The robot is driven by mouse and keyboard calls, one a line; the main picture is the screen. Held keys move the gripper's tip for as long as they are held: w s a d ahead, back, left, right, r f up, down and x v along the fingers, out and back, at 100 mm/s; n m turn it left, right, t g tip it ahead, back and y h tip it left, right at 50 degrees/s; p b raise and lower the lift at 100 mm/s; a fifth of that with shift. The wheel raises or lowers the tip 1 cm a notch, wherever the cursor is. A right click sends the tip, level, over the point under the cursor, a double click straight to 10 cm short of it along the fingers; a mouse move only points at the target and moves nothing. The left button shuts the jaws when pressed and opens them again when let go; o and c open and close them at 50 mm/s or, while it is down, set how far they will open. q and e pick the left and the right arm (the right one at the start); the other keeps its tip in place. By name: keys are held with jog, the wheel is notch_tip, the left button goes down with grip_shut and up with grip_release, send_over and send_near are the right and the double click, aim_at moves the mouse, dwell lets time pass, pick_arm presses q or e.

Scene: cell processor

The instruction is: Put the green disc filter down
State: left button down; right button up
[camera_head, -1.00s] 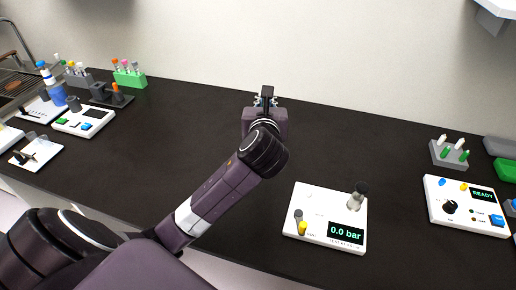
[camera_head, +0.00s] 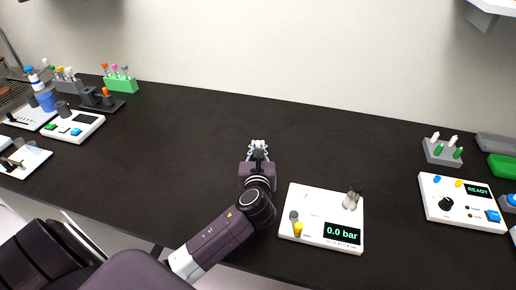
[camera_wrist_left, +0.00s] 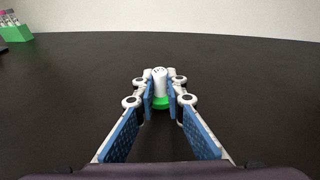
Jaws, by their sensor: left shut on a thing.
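In the left wrist view the green disc filter (camera_wrist_left: 162,104) shows a bright green disc with a white upright cylinder on top. My left gripper (camera_wrist_left: 161,98) is shut on it, with its blue-padded fingers at either side. In the head view my left gripper (camera_head: 258,147) is low over the dark bench, left of the pressure device reading 0.0 bar (camera_head: 296,240). The filter is mostly hidden there by the gripper. I cannot tell whether it touches the bench. My right gripper is not in view.
The dark bench (camera_head: 200,130) around the gripper is clear. A rack with green and white pieces (camera_head: 442,156) and a READY device (camera_head: 430,208) stand at the right. A green tube rack (camera_head: 120,85) and a white device (camera_head: 84,131) stand at the left.

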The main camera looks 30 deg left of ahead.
pick_arm(q)
jog(key=c, duration=2)
grip_release()
